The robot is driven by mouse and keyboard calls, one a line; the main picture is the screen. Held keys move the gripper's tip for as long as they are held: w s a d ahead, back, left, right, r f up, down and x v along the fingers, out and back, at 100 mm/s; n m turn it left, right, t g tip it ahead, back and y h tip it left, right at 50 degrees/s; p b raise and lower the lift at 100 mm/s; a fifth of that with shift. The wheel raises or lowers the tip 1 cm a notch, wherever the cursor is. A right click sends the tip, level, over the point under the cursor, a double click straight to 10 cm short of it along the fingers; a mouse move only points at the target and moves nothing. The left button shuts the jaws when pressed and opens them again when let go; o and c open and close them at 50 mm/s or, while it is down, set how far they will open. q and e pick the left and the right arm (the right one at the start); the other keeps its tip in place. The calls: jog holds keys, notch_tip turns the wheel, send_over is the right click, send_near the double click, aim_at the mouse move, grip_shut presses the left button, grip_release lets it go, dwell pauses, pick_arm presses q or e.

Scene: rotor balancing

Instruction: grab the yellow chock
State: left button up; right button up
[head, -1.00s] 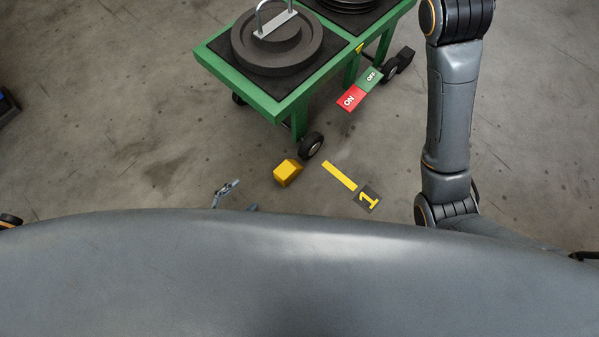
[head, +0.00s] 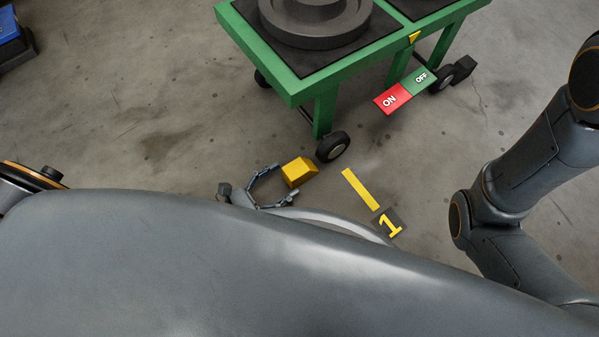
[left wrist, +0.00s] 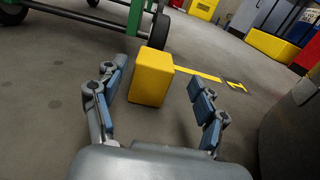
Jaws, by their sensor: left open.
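The yellow chock (head: 299,172) sits on the concrete floor near the front wheel of the green cart. It also shows in the left wrist view (left wrist: 152,77), standing ahead of my fingers. My left gripper (head: 279,184) is low by the floor, open, just to the near left of the chock. In the left wrist view its two blue-padded fingers (left wrist: 157,103) are spread, with the chock between and slightly beyond their tips. I see no contact. My right arm shows at the right of the head view, but its gripper is not in view.
The green cart (head: 309,87) with dark discs stands behind the chock, its black wheel (head: 333,147) close by. A red and green ON/OFF plate (head: 405,91) is at its side. A yellow strip (head: 360,189) and number 1 mark (head: 389,223) lie on the floor.

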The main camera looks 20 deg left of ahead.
aim_at(306, 163)
pick_arm(q)
jog(key=shift+w+d, duration=0.35)
jog(key=shift+w, duration=0.2)
jog(key=b+x, duration=0.1)
jog(key=x, duration=0.1)
jog(key=b+x, duration=0.2)
jog(key=shift+w+a+f+b, duration=0.1)
jog(key=shift+w+f+b, duration=0.15)
jog(key=shift+w+b, duration=0.05)
jog(key=shift+w+d+r, duration=0.15)
jog(key=shift+w+d, duration=0.1)
jog(key=shift+w, duration=0.05)
jog(key=c, duration=1.4)
grip_shut()
jog(key=shift+r, duration=0.15)
